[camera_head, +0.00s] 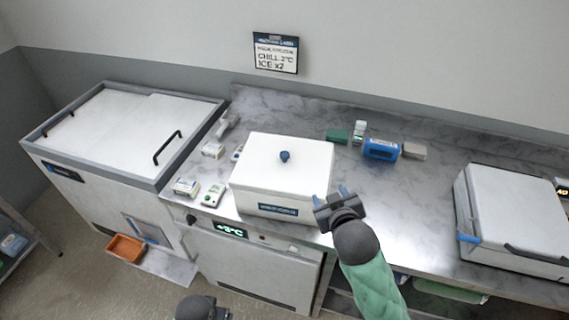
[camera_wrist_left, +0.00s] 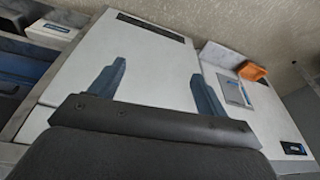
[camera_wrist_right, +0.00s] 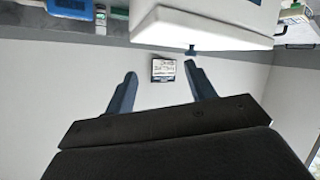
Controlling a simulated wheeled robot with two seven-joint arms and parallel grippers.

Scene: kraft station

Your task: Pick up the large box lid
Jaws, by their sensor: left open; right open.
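The large white box (camera_head: 275,206) stands on the marble counter with its white lid (camera_head: 305,178) on top. The lid has a dark blue knob (camera_head: 285,156) at its middle. In the right wrist view the box appears upside down at the top, with the lid (camera_wrist_right: 200,32) and knob (camera_wrist_right: 192,50) beyond the fingers. My right gripper (camera_head: 331,194) is open and empty at the box's front right corner, apart from the knob. My left gripper (camera_wrist_left: 158,78) is open and empty, low in front of the counter; only its dark wrist shows in the head view.
Small boxes and devices (camera_head: 212,195) lie left of the box. A blue pack (camera_head: 381,149) and a green block (camera_head: 337,136) lie behind it on the right. A white case (camera_head: 515,212) stands far right, a chest freezer (camera_head: 110,122) left. An orange bin (camera_head: 126,247) sits low.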

